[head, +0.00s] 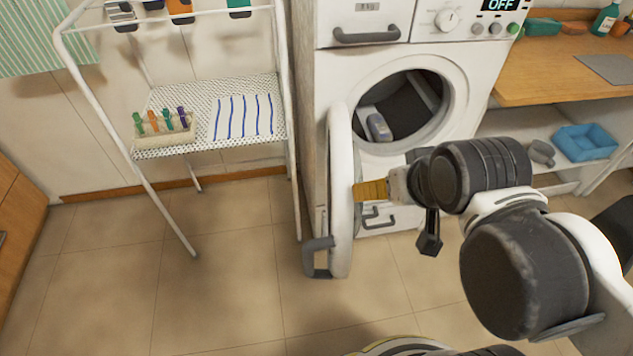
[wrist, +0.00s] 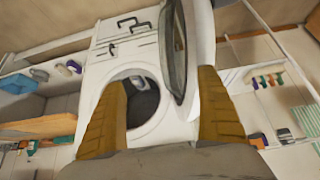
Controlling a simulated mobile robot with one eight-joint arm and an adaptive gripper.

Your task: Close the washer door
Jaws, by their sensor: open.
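The white washer (head: 460,75) stands in the middle of the head view with its round opening uncovered. Its door (head: 340,185) is swung wide open on the left of the opening, seen nearly edge-on, with a grey handle (head: 318,256) at its lower outer end. My gripper (head: 366,191) is at the inner, right-hand side of the door; I cannot tell whether it touches. In the wrist view, the yellow-brown fingers of my gripper (wrist: 162,78) are spread apart with nothing held between them. The door (wrist: 200,30) shows ahead, close to the right finger, and the washer (wrist: 105,70) lies beyond.
A grey-blue item (head: 378,126) lies in the drum. A white drying rack (head: 150,185) with clothespins and a striped cloth stands left of the washer. A wooden counter (head: 545,75) and a shelf with a blue basket (head: 585,142) are right. Floor before the rack is clear.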

